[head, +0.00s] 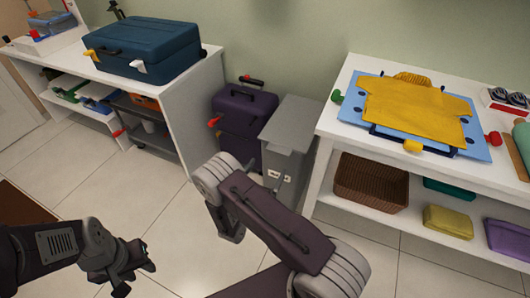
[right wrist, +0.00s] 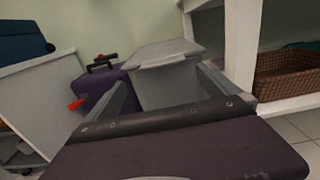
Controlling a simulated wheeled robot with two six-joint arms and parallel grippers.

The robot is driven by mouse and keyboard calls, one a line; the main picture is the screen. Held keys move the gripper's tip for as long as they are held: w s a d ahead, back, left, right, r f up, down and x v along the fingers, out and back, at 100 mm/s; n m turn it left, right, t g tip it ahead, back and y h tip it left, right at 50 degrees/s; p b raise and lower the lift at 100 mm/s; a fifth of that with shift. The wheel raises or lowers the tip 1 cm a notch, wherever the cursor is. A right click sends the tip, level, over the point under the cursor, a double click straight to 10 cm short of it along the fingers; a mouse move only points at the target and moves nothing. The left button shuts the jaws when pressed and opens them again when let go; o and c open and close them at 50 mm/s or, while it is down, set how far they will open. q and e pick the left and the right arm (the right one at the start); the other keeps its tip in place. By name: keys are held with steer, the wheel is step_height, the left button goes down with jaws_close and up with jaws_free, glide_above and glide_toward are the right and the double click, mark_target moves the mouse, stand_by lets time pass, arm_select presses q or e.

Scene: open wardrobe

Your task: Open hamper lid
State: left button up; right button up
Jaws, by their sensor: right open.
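The grey hamper (head: 278,178) stands on the floor between a purple suitcase and the right-hand bench. Its flat grey lid (head: 293,122) lies down on top and looks shut. In the right wrist view the hamper (right wrist: 165,88) and lid (right wrist: 165,50) are straight ahead, seen between my two grey fingers. My right gripper (right wrist: 168,85) is open and empty, apart from the lid. In the head view my right arm hides part of the hamper's lower front and most of that gripper. My left gripper (head: 135,268) is low over the floor at the left, far from the hamper; its jaw gap is unclear.
The purple suitcase (head: 243,105) with a red tag stands close left of the hamper. The white bench (head: 325,125) at right holds a folding board with a yellow shirt; a wicker basket (head: 370,183) sits below. A blue suitcase (head: 140,45) lies on the left bench. Tiled floor in front is clear.

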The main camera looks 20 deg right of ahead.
steer(key=b+x, duration=0.2)
steer(key=x, duration=0.7)
steer(key=shift+d, duration=0.15)
steer(key=shift+s+r, duration=0.1)
steer(key=shift+s, duration=0.05)
